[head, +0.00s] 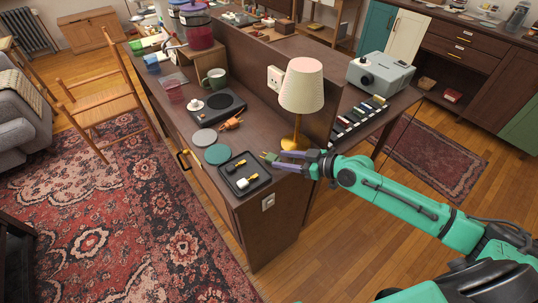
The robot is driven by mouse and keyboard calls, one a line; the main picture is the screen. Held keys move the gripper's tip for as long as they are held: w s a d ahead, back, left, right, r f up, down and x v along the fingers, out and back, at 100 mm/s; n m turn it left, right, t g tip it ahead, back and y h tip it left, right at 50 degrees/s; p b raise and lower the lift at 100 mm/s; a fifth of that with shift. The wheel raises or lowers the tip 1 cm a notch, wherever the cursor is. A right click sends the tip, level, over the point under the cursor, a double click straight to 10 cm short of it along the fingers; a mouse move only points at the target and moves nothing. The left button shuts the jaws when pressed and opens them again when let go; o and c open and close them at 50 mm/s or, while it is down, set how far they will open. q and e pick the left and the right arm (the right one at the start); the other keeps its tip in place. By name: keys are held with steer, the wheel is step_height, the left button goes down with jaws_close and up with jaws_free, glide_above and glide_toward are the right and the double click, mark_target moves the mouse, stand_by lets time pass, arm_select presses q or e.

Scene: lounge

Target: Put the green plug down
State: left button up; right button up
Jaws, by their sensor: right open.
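My right gripper (278,160) reaches in from the right over the near end of the dark brown counter (208,138). Its purple fingers are open, beside the lamp's base and to the right of a small black tray. A small yellowish-green piece (268,156) shows at the fingertips; it may be the green plug, but it is too small to be sure. I cannot tell whether it touches the counter or the fingers. My left gripper is not in view.
The black tray (262,184) holds small white, black and yellow pieces. A gold lamp with a cream shade (303,88) stands close behind the gripper. Grey (204,138) and teal (217,154) discs, an orange item (231,124) and a black hotplate (222,104) lie farther left.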

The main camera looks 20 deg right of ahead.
mark_target(277, 159)
steer(key=x, duration=0.2)
steer(key=shift+w+a+p, duration=0.25)
steer(key=shift+p, duration=0.05)
steer(key=shift+w+a+f, duration=0.1)
steer(key=shift+a+f, duration=0.05)
steer(key=shift+f, duration=0.1)
jaws_close()
step_height(277, 159, up, 10)
steer(key=shift+f, duration=0.1)
